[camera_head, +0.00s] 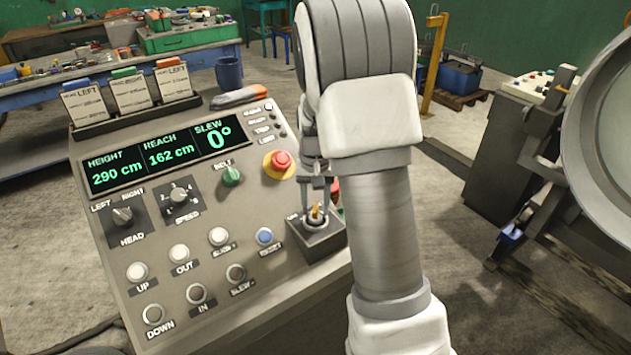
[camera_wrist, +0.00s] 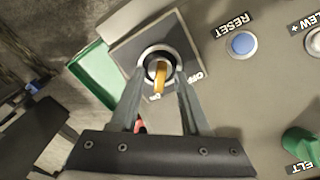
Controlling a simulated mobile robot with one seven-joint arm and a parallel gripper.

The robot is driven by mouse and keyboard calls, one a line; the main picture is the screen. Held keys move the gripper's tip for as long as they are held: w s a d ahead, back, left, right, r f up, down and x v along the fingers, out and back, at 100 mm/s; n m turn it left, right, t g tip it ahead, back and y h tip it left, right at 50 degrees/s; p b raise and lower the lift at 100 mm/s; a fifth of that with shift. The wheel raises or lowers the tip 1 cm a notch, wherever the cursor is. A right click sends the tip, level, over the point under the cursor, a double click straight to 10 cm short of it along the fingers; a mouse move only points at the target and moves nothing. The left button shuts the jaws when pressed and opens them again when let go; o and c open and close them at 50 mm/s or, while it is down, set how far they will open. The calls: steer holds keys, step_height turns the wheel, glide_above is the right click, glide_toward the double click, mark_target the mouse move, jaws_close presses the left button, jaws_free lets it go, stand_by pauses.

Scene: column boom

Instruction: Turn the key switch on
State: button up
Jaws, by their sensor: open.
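The key switch (camera_head: 316,222) is a round dark-ringed lock on a raised square plate at the panel's lower right corner. Its yellow key (camera_wrist: 159,78) stands in the lock, its handle lengthwise toward the small label at the bottom of the wrist view, which seems to read ON. The OFF label (camera_wrist: 196,77) is to the right of the lock there. My gripper (camera_head: 317,200) is over the switch from above. In the wrist view its fingers (camera_wrist: 161,84) are apart, one on each side of the key. I cannot tell whether either finger touches it.
The console panel (camera_head: 205,270) has a red stop button (camera_head: 281,160), a blue reset button (camera_head: 264,236), a green knob (camera_head: 231,175) and several white buttons nearby. A lit display (camera_head: 155,160) reads 290 cm, 162 cm and 0°. A blue mug (camera_head: 229,73) stands behind the panel.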

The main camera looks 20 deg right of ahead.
mark_target(315, 208)
step_height(315, 208, up, 17)
steer(key=shift+p, duration=0.4)
steer(key=shift+f, duration=0.1)
steer(key=s+a+r+n+t, duration=0.1)
steer(key=s+a+r, duration=0.2)
steer(key=s, duration=0.2)
steer(key=s+a+r+n+t, duration=0.1)
steer(key=s+a+r+t, duration=0.15)
steer(key=s, duration=0.35)
steer(key=s+a+f+n+t, duration=0.1)
steer(key=s+a, duration=0.1)
steer(key=s, duration=0.4)
steer(key=s+a+f+n+t, duration=0.1)
steer(key=s+a+n, duration=0.1)
steer(key=s, duration=0.4)
steer(key=shift+s+a, duration=0.25)
steer(key=shift+s, duration=0.15)
steer(key=shift+f, duration=0.1)
